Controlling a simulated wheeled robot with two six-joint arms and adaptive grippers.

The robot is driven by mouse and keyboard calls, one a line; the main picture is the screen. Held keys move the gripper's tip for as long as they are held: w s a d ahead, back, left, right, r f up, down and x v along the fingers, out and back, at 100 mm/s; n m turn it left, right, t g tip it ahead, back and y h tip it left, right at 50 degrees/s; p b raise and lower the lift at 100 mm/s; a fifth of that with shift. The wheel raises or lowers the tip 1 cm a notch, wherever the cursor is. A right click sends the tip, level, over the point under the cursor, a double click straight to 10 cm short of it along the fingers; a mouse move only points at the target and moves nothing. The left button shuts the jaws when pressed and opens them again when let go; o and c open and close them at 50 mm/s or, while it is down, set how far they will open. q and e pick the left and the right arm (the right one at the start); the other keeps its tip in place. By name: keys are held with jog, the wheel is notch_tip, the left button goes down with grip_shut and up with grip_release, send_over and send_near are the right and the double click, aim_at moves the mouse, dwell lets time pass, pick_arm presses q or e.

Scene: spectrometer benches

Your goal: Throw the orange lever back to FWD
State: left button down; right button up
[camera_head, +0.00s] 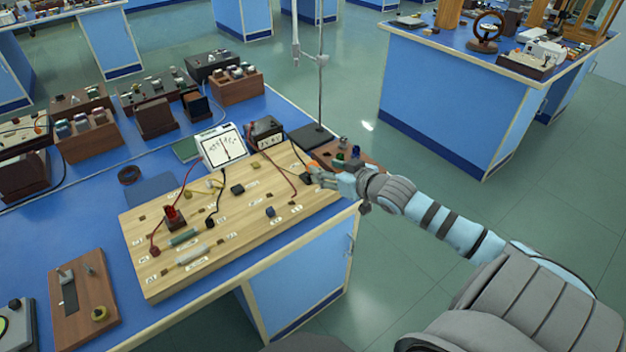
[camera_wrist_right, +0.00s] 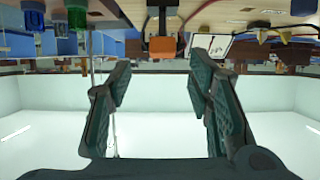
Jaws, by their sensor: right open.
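The orange lever (camera_head: 312,166) shows as a small orange tip at the right end of the wooden circuit board (camera_head: 262,223), partly hidden by my right gripper (camera_head: 325,177). In the right wrist view, which looks inverted, the orange handle (camera_wrist_right: 163,47) lies beyond and roughly between the fingertips of my right gripper (camera_wrist_right: 160,76). The two dark green fingers are spread apart with nothing between them. The handle appears apart from both fingers. The FWD marking cannot be read. My left gripper is not in view.
A small brown board with blue and green knobs (camera_head: 341,156) stands close beyond my right gripper. A metal stand with a vertical rod (camera_head: 320,95) rises behind the circuit board. A white meter (camera_head: 222,147) and a dark box (camera_head: 264,131) sit along the board's far edge.

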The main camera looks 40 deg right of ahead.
jog(key=b+x, duration=0.1)
jog(key=x, duration=0.6)
jog(key=shift+a+b, duration=0.2)
jog(key=shift+b, duration=0.2)
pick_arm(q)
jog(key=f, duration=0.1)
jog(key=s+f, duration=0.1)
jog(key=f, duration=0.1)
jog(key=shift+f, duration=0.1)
pick_arm(e)
jog(key=shift+c, duration=0.4)
grip_shut()
jog(key=shift+s+f+t+b, duration=0.15)
jog(key=shift+s+t+b, duration=0.15)
jog(key=shift+t, duration=0.1)
jog(key=shift+o, duration=0.4)
grip_release()
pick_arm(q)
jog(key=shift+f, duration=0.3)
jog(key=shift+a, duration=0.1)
